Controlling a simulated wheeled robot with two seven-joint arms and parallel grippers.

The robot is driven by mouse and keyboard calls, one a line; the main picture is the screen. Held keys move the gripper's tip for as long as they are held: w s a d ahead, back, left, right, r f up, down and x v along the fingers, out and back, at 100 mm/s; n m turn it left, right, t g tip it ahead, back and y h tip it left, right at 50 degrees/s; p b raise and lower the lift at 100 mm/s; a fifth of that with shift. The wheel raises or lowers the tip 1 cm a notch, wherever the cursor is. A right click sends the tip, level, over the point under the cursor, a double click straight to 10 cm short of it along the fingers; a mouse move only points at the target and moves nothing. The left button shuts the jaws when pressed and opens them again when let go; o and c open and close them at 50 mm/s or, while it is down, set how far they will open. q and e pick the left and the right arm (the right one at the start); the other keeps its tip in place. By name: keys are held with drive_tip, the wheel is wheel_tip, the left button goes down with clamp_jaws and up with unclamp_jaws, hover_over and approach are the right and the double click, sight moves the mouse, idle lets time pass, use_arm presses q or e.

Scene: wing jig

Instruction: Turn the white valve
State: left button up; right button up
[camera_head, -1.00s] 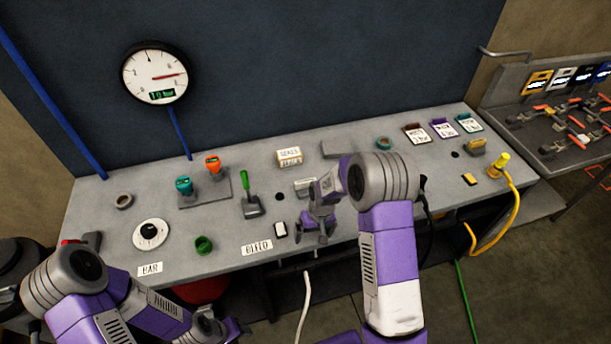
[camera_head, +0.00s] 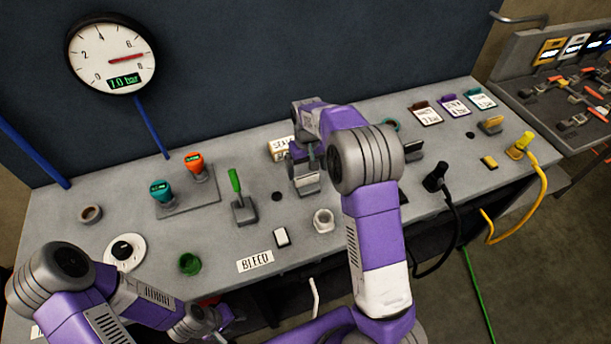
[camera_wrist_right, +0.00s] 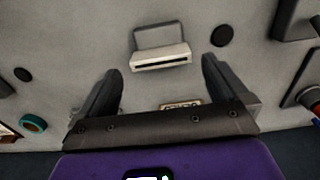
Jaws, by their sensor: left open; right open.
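A round white disc with a black knob (camera_head: 125,250) lies flat on the bench at left, its edge partly behind my left arm. A white ring-shaped fitting (camera_head: 323,220) stands near the front edge. I cannot tell which is the white valve. My right gripper (camera_head: 305,165) is open and points down above a pale slotted block with a grey frame (camera_wrist_right: 160,58). In the right wrist view that block lies between and beyond the open fingers (camera_wrist_right: 162,68), with nothing gripped. My left gripper (camera_head: 205,325) is open, low at the front edge, partly cut off by the frame.
A gauge (camera_head: 111,55) on the back wall reads 10 bar. Teal (camera_head: 161,191) and orange (camera_head: 195,165) handles, a green lever (camera_head: 236,182) and a green cup (camera_head: 190,263) stand on the bench (camera_head: 130,200). Black and yellow cables (camera_head: 543,185) hang at right.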

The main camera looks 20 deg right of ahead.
sight(307, 176)
wheel_tip(307, 176, down, 5)
drive_tip(key=shift+w+r, duration=0.1)
drive_tip(key=shift+c, duration=0.3)
drive_tip(key=c, duration=0.8)
